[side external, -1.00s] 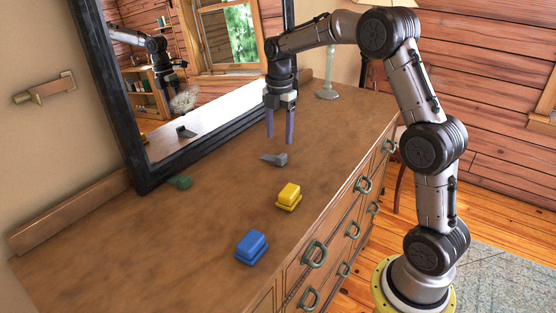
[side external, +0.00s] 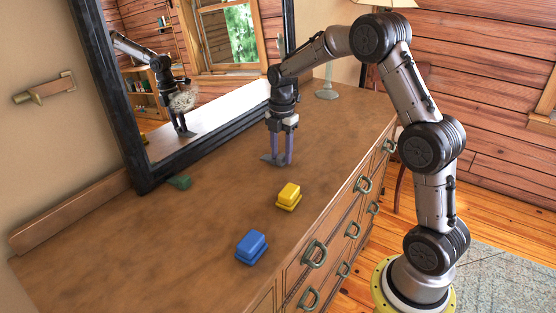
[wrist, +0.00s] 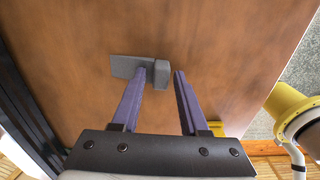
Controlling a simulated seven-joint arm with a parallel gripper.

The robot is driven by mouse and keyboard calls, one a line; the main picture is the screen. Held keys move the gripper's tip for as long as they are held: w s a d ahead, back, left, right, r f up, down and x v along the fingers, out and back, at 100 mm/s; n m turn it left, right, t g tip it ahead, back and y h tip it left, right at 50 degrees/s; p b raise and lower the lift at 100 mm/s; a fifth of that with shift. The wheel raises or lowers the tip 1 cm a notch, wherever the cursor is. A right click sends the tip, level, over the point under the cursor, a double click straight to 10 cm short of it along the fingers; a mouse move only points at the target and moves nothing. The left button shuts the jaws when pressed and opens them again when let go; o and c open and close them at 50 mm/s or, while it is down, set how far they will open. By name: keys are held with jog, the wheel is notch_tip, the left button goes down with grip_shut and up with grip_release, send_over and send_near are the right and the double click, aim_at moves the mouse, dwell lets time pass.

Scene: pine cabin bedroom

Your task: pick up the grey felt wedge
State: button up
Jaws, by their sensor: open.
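The grey felt wedge (side external: 266,158) lies on the wooden dresser top, partly hidden by my fingers in the side view. In the wrist view the wedge (wrist: 161,74) has a thick blocky end and a thinner flat part reaching left. My gripper (side external: 281,163) points straight down with its fingertips low at the wedge. In the wrist view my gripper (wrist: 159,72) is open. The thick end appears between the two fingertips, and the left finger crosses in front of the thinner part. A gap shows between the thick end and the right finger.
A yellow block (side external: 289,196) and a blue block (side external: 251,247) sit nearer the dresser's front. The dresser top (side external: 130,235) is bare at the left.

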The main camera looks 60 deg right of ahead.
grip_shut()
dwell(0.4)
